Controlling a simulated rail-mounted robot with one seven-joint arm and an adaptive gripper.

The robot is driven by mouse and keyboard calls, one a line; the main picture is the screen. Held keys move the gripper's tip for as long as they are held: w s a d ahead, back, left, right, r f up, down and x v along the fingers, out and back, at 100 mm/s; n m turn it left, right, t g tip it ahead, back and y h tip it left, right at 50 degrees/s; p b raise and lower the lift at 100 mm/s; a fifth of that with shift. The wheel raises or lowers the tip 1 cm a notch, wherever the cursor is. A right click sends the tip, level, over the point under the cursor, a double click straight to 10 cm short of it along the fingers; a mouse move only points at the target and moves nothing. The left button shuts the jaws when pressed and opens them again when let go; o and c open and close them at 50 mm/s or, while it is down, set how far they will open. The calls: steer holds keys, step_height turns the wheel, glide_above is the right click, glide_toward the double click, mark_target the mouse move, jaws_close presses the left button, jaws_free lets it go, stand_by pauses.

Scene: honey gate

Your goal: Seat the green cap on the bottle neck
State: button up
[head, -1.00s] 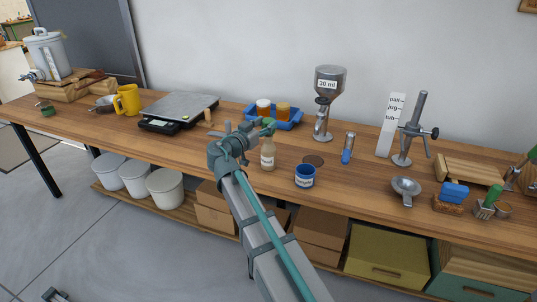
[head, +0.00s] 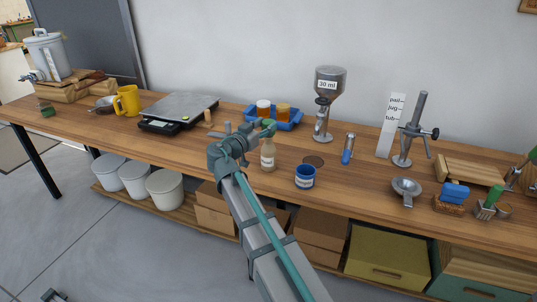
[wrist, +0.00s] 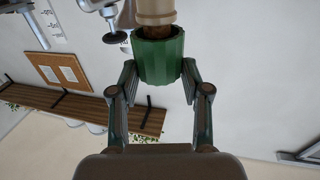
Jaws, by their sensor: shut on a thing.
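My gripper (wrist: 158,68) is shut on the green cap (wrist: 160,58), one finger on each side of it. In the wrist view the cap's rim meets the pale top of the bottle (wrist: 155,10), close to in line with it; I cannot tell how far the neck is inside. In the head view the bottle (head: 268,157) stands upright on the bench, with a pale label. My gripper (head: 266,127) is just above the bottle top there, and its fingers largely hide the cap.
A blue labelled cup (head: 305,177) stands right of the bottle. A blue tray (head: 292,124) with two jars lies behind it. A dispenser (head: 324,105), a blue-ended tube (head: 347,150) and a scale (head: 182,108) stand around.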

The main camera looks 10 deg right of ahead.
steer(key=shift+f+b, duration=0.95)
steer(key=shift+b, duration=0.1)
stand_by(0.6)
steer(key=shift+b, duration=0.7)
stand_by(0.8)
steer(key=shift+f+b, duration=0.5)
steer(key=shift+b, duration=0.95)
stand_by(1.1)
stand_by(0.5)
steer(key=o, duration=0.7)
steer(key=shift+c, duration=0.2)
steer(key=shift+s+a+b, duration=0.25)
steer(key=shift+a+b, duration=0.05)
steer(key=shift+s+a, duration=0.2)
steer(key=shift+a, duration=0.05)
steer(key=shift+s+a+b, duration=0.45)
steer(key=shift+a+b, duration=0.05)
steer(key=shift+b, duration=0.1)
